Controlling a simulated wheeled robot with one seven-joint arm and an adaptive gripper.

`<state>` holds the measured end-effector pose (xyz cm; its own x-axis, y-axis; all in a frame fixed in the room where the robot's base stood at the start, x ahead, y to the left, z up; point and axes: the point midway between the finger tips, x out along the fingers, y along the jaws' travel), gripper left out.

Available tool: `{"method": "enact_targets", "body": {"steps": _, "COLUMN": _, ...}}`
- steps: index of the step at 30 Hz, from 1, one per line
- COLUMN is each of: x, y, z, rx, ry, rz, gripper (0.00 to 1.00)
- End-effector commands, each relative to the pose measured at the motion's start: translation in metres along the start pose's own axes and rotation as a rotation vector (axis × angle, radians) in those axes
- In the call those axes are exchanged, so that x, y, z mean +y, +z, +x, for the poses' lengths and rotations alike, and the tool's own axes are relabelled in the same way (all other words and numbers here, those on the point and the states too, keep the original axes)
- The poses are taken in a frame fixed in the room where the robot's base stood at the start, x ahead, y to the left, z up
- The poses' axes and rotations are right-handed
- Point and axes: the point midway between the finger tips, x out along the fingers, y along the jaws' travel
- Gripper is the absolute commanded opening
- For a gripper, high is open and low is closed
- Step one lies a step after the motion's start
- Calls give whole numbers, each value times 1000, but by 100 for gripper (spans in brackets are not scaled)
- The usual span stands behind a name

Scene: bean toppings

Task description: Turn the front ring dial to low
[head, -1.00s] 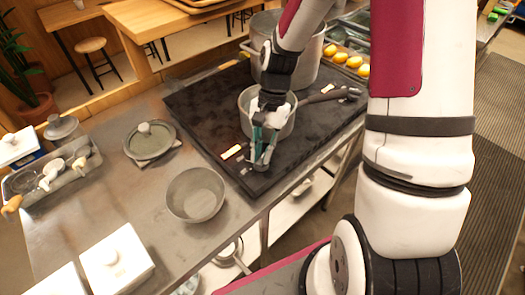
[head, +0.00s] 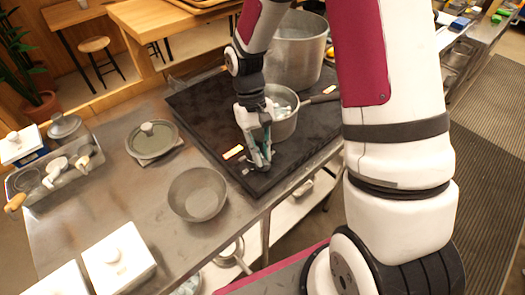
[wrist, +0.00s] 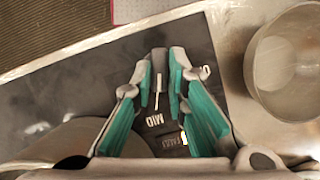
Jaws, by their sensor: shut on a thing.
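The cooktop (head: 200,105) is a black slab on the steel counter. The front ring dial (wrist: 158,85) is a dark knob with a white pointer line at the cooktop's edge in the wrist view. My gripper (head: 258,163) reaches down over the cooktop's front corner. In the wrist view the teal-padded fingertips of my gripper (wrist: 161,75) sit on both sides of the dial, shut on it. The pointer line lies nearly upright in the picture. A printed MID label (wrist: 155,120) lies below the dial. The right finger partly hides another label. The dial is hidden in the head view.
A small saucepan (head: 286,124) stands close behind my gripper, with a large pot (head: 297,65) beyond it. A metal bowl (head: 197,194) sits on the counter at left of the cooktop's front corner. A lid (head: 153,141) lies farther left.

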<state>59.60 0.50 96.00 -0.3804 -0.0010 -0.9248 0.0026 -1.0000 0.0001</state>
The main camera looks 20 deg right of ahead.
Motion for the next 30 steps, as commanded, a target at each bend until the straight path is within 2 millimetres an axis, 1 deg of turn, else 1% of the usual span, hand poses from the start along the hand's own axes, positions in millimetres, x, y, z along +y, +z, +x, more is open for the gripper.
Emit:
{"method": "enact_targets", "body": {"steps": 1, "x": 0, "y": 4, "z": 5, "rx": -15, "ry": 18, "rz": -40, "gripper": 0}}
{"method": "enact_targets", "body": {"steps": 15, "x": -2, "y": 5, "z": 5, "rx": -16, "ry": 177, "rz": -427, "gripper": 0}}
{"method": "enact_targets", "body": {"steps": 21, "x": -3, "y": 5, "z": 5, "rx": -15, "ry": 224, "rz": -543, "gripper": 0}}
{"method": "enact_targets", "body": {"steps": 30, "x": -3, "y": 5, "z": 6, "rx": -15, "ry": 261, "rz": -634, "gripper": 0}}
